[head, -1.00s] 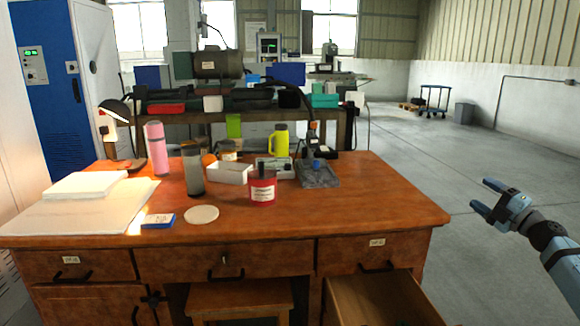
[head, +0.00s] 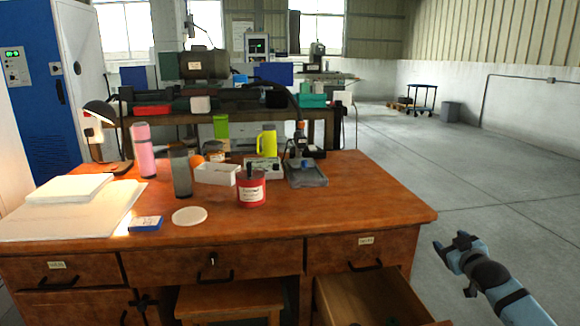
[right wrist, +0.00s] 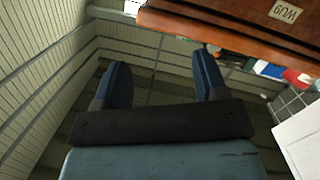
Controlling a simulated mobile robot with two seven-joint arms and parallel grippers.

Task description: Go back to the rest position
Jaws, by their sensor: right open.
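My right gripper (head: 452,246) is in the head view at the lower right, in the air off the right end of the wooden desk (head: 330,215). It is apart from the desk and holds nothing. In the right wrist view its two blue fingers (right wrist: 160,85) stand well apart with nothing between them. The desk's edge shows beyond the fingers there, at the top right. My left gripper is in neither view.
The desk's right drawer (head: 370,300) is pulled open below the top. A red tin (head: 251,190), grey tumbler (head: 181,175), pink bottle (head: 144,152) and yellow flask (head: 266,143) stand on the desk. The floor (head: 480,180) to the right is clear.

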